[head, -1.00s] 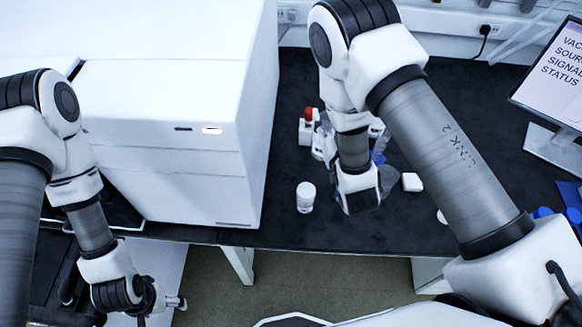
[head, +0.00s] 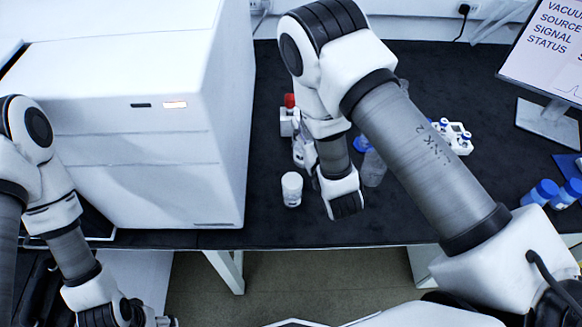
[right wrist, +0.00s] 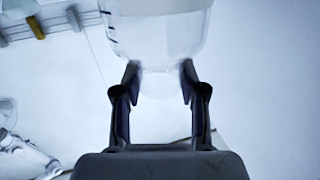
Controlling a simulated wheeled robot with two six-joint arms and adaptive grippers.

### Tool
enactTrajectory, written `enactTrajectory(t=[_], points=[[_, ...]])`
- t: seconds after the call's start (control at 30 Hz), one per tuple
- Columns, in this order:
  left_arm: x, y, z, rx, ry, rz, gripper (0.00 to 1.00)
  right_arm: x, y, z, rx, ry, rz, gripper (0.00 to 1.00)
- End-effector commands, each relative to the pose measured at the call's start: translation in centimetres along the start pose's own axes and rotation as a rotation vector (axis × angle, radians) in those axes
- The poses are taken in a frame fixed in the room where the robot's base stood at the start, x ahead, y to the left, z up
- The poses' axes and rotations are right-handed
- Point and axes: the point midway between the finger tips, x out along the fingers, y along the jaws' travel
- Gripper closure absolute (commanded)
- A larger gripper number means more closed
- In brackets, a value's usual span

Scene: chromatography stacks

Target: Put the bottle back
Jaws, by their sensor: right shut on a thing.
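A clear bottle (right wrist: 160,35) with dark graduation marks fills the top of the right wrist view. My right gripper (right wrist: 160,76) is shut on its narrow end, one finger on each side. The bottle's far end is cut off by the frame. In the head view my right wrist hangs over the dark bench, and its fingers are hidden. A clear vessel (head: 373,168) with a blue part shows just right of that wrist; I cannot tell whether it is the held bottle. My left gripper (head: 164,321) is at the bottom edge, mostly cut off.
A white jar (head: 292,189) stands left of my right wrist. A red-capped bottle (head: 289,101) is behind it. A white rack (head: 458,137) with blue-capped vials, blue-capped bottles (head: 541,192) and a monitor (head: 547,55) are at right. A large white instrument (head: 150,120) fills the left.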

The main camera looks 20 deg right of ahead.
Motion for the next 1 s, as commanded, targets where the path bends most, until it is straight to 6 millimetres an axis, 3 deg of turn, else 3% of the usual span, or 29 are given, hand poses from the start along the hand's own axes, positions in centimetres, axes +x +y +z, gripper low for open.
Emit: enactTrajectory(t=[0.27, 0.53, 0.8, 1.0], points=[[2.8, 0.0, 0.0, 0.000, 0.000, 0.000, 0.19, 2.5, -0.4, -1.7, 0.015, 0.008, -0.031, 1.00], [6.5, -0.1, 0.0, 0.000, 0.000, 0.000, 0.19, 4.9, -1.2, -4.7, 0.018, 0.009, -0.082, 1.00], [8.8, -0.1, 0.0, 0.000, 0.000, 0.000, 0.19, 5.7, -1.8, -7.7, 0.004, 0.007, -0.122, 1.00], [10.1, -0.1, 0.0, 0.000, 0.000, 0.000, 0.19, 5.8, -2.1, -8.3, -0.007, 0.002, -0.139, 1.00]])
